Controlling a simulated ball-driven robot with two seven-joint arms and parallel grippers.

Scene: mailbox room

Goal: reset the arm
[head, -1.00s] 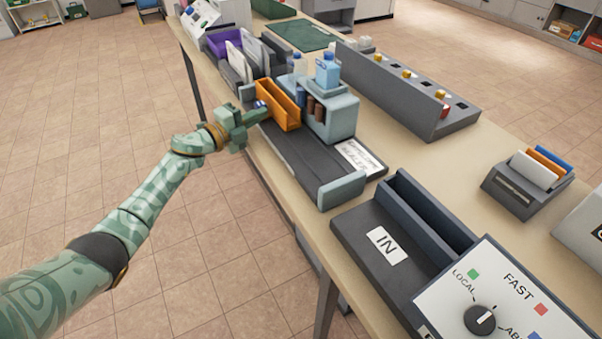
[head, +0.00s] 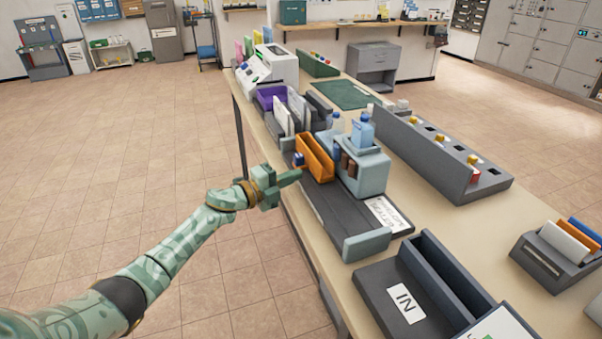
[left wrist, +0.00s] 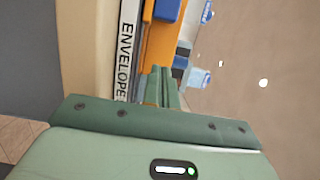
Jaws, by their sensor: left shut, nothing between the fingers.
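My left arm comes in from the left in the head view. Its green gripper (head: 283,180) is beside the table's left edge, near an orange holder (head: 314,160) on the envelope sealer (head: 330,212). The fingers are shut and empty; in the left wrist view they also show together (left wrist: 161,88). In that view the sealer's label (left wrist: 128,45), reading "ENVELOPE", is left of the fingers, and the orange holder (left wrist: 157,45) is just beyond them. My right gripper is not in view.
The grey IN tray (head: 378,284) stands at the near end of the table. A long grey rack (head: 425,150) lines the right side, and a purple bin (head: 268,95) stands farther back. Open tiled floor (head: 110,180) lies left of the table.

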